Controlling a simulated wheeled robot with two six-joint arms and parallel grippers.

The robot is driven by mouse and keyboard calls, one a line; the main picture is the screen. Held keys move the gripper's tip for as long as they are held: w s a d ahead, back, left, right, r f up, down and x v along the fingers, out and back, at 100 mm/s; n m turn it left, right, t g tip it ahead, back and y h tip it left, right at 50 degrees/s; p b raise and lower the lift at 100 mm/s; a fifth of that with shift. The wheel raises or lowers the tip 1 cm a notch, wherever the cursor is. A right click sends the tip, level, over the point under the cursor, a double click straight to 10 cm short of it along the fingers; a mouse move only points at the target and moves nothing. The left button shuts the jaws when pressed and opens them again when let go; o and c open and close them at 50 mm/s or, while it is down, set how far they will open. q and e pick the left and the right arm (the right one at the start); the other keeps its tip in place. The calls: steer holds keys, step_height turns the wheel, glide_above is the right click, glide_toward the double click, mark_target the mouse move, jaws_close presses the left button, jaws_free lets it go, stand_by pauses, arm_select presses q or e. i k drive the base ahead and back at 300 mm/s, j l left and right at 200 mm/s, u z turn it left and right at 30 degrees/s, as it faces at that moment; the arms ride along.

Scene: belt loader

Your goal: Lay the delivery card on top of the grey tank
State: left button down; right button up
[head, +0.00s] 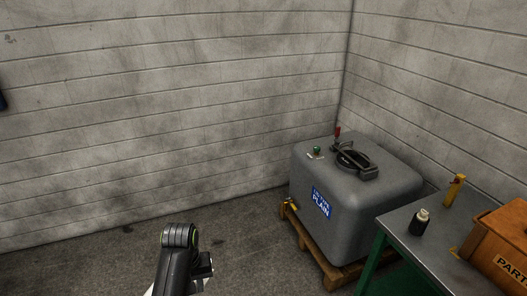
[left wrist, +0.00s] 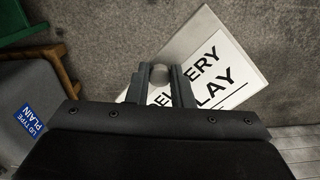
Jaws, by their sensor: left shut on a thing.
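The grey tank (head: 372,212) stands on a wooden pallet in the corner at the right of the head view. Its top carries a black lid fitting with a handle (head: 353,160), a green button and a red piece. A blue label reading PLAIN is on its front. In the left wrist view, part of the tank (left wrist: 28,80) shows at the left. My left gripper (left wrist: 162,80) is shut on the white delivery card (left wrist: 233,62), at a round grey piece between the fingers. The fingers hide part of its lettering. The card is apart from the tank, with grey floor behind it.
A green-legged table (head: 440,241) stands right of the tank, with a dark bottle (head: 419,224), a yellow object (head: 455,190) and an orange-brown parts box (head: 500,245). Block walls close the corner. The floor (head: 110,262) left of the tank is clear.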

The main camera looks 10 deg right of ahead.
mark_target(370, 147)
steer(key=i+z, duration=0.15)
steer(key=i, duration=1.3)
steer(key=i+j+z, duration=0.1)
steer(key=i+z, duration=0.15)
steer(key=i, duration=0.15)
steer(key=i+j+z, duration=0.2)
steer(key=i, duration=0.2)
steer(key=i+j+z, duration=0.25)
steer(key=i, duration=0.15)
steer(key=i+z, duration=0.15)
steer(key=z, duration=0.25)
steer(key=i+z, duration=0.1)
steer(key=z, duration=0.3)
steer(key=i+j+z, duration=0.1)
steer(key=z, duration=0.25)
steer(key=i+j+z, duration=0.1)
steer(key=z, duration=0.3)
steer(key=i+j+z, duration=0.15)
steer(key=z, duration=0.25)
steer(key=i+j+z, duration=0.15)
steer(key=z, duration=0.2)
steer(key=i+j+z, duration=0.1)
steer(key=j+z, duration=0.3)
